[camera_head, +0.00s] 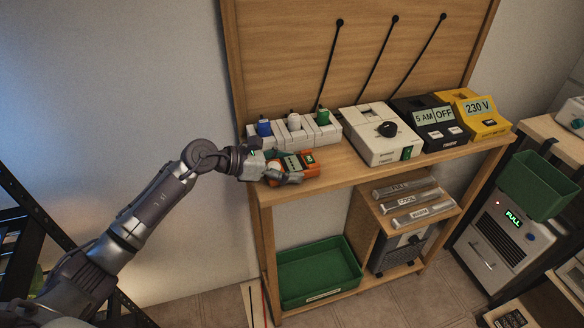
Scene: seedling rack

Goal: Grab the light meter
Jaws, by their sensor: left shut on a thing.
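The light meter (308,159) appears to be the small orange device with a pale green display, at the left front of the wooden bench. My left gripper (287,169) reaches in from the left and is shut on it, with fingers at its left side and front. The fingers cover part of the device. Whether it touches the bench top cannot be told. My right gripper is not in view.
A white block with blue, white and green plugs (293,131) stands just behind. A white box with a black knob (382,133), a black timer (430,121) and a yellow 230 V box (474,113) fill the bench rightward. A green bin (318,297) sits below.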

